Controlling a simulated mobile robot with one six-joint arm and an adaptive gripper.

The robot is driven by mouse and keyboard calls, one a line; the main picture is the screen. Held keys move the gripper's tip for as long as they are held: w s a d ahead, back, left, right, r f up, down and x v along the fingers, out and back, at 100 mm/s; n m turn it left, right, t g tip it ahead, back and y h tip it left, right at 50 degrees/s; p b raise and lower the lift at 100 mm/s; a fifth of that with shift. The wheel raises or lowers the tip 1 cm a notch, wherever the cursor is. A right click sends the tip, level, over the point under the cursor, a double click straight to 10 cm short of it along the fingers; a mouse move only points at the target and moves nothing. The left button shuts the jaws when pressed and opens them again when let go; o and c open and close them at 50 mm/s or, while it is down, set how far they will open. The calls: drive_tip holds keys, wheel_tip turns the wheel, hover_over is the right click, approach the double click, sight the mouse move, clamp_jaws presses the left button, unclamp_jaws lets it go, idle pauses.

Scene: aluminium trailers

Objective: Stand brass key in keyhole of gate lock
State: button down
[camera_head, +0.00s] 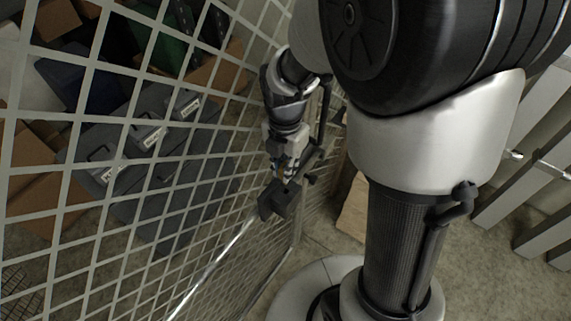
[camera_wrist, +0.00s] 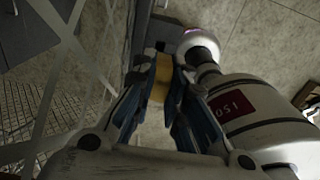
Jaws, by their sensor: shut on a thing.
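My gripper (camera_head: 284,172) is beside the mesh gate, just above a dark box-shaped lock (camera_head: 277,200) on that gate. In the wrist view my gripper (camera_wrist: 163,68) has its blue-padded fingers shut on the yellowish brass key (camera_wrist: 160,78). Only part of the key shows between the fingers. A dark block beyond the fingertips in the wrist view looks like the lock (camera_wrist: 158,32). The keyhole is not visible, and I cannot tell whether the key's end touches the lock or is in it.
The white mesh gate (camera_head: 110,140) runs along the left. Behind it are grey cases (camera_head: 130,150) and brown cardboard boxes (camera_head: 38,200). Light slatted panels (camera_head: 525,160) stand at the right. A patch of concrete floor (camera_head: 322,228) is bare beyond the lock.

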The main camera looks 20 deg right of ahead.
drive_tip(key=shift+f+b, duration=2.8)
drive_tip(key=shift+f, duration=1)
drive_tip(key=c, duration=1.5)
unclamp_jaws()
drive_tip(key=shift+c, duration=0.2)
drive_tip(key=shift+r, duration=0.15)
wheel_tip(320, 180, up, 12)
drive_tip(key=shift+f, duration=0.1)
